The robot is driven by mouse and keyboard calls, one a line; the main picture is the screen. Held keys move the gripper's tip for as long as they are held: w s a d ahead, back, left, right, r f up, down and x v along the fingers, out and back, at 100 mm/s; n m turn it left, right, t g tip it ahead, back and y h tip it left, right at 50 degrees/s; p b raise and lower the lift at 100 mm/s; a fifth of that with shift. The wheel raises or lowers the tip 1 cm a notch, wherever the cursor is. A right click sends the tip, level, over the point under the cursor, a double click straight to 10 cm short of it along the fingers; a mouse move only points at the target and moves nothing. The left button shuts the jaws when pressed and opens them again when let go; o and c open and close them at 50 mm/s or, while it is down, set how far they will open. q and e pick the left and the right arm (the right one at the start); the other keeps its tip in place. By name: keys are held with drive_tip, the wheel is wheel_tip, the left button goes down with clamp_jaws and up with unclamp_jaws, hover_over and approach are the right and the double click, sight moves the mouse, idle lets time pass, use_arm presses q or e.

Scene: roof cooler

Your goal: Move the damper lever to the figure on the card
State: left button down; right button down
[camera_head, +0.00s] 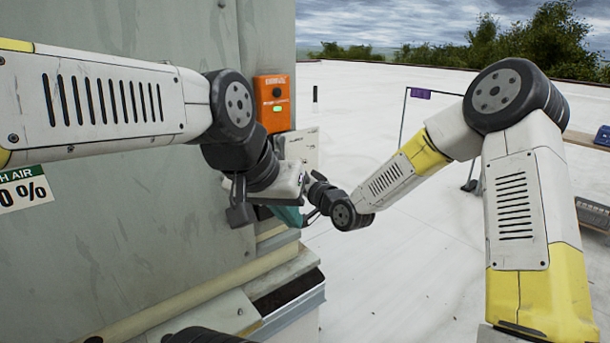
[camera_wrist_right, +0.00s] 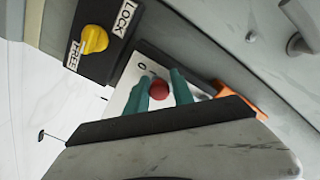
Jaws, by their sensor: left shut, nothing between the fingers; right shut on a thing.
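In the right wrist view, the teal fingers of my right gripper (camera_wrist_right: 160,80) are closed on a red ball knob (camera_wrist_right: 160,90), the lever's end. Behind it is a white scale plate (camera_wrist_right: 125,97) with a "0"; its other marks are hidden. A yellow knob (camera_wrist_right: 94,39) sits between "LOCK" and "FREE" labels and lies apart from the fingers. In the head view, the card (camera_head: 22,188) at the left edge is cut off, showing "H AIR" and "0 %". My left gripper (camera_head: 290,214) is shut and empty by the unit's corner; my right gripper is mostly hidden behind it.
The grey unit wall (camera_head: 130,230) fills the left side. An orange box (camera_head: 272,103) with a green light is mounted near its corner. A ledge (camera_head: 285,290) juts out below. Both my arms meet closely at the corner.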

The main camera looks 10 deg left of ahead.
drive_tip(key=shift+r, duration=0.15)
drive_tip(key=c, duration=1.2)
unclamp_jaws()
drive_tip(key=shift+o, duration=0.2)
drive_tip(key=shift+d, duration=0.1)
drive_tip(key=v, duration=0.7)
drive_tip(key=shift+s+d, duration=0.25)
